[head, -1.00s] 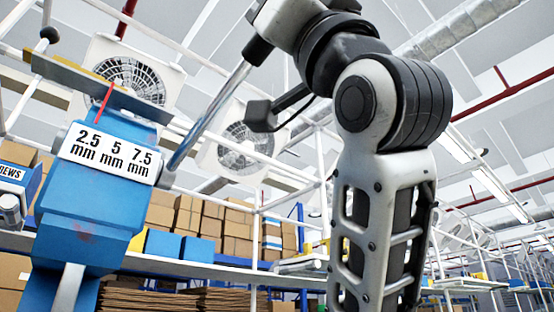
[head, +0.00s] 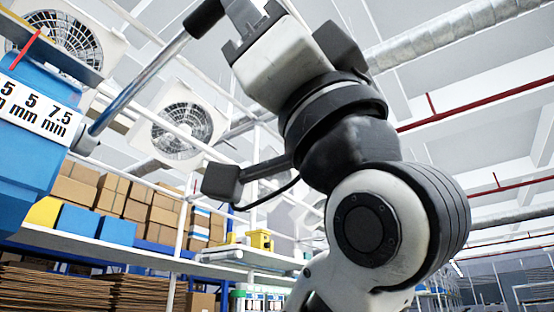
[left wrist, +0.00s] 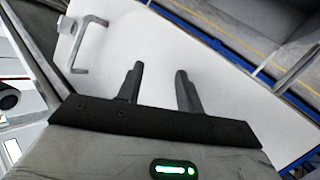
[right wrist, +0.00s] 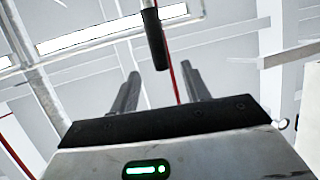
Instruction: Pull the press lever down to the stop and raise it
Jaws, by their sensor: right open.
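The blue press (head: 22,140) is at the left edge of the head view, partly cut off, with a white millimetre label (head: 32,108) on it. Its metal lever (head: 140,85) slants up and right to a black grip (head: 205,15). The grip also shows in the right wrist view (right wrist: 155,40), hanging into the space between the fingertips. My right gripper (right wrist: 164,78) is open, its fingers on either side of the grip's end and apart from it. My left gripper (left wrist: 158,70) is open and empty, seen only in its wrist view.
A white panel (left wrist: 215,75) with a metal handle (left wrist: 90,45) lies beyond the left fingers. Behind the press are shelves with cardboard boxes (head: 150,200), blue bins (head: 78,219) and wall fans (head: 180,130). My right arm covers the middle of the head view.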

